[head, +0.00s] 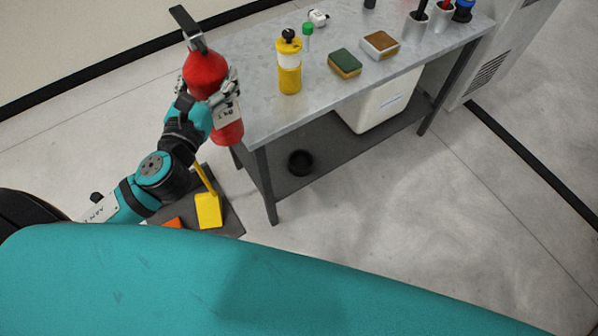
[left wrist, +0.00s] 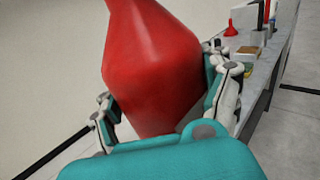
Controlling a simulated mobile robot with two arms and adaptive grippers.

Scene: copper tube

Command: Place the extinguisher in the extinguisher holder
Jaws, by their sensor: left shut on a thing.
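The red extinguisher (head: 205,72) is in my left gripper (head: 221,103) at the left end of the table in the head view. It stands roughly upright, a little tilted, with its black handle at the top. In the left wrist view the red extinguisher (left wrist: 152,65) fills the middle, and the fingers of my left gripper (left wrist: 165,110) close on it from both sides. I cannot make out an extinguisher holder for certain; a dark base with a yellow part (head: 208,210) lies on the floor below the gripper. My right gripper is not in view.
The grey table (head: 240,110) carries a yellow bottle (head: 289,75), a green and yellow sponge (head: 344,63), a brown-topped block (head: 380,45) and cups with tools (head: 416,24). A white bin (head: 378,107) and a black bowl (head: 300,162) are on its lower shelf. The floor at right is clear.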

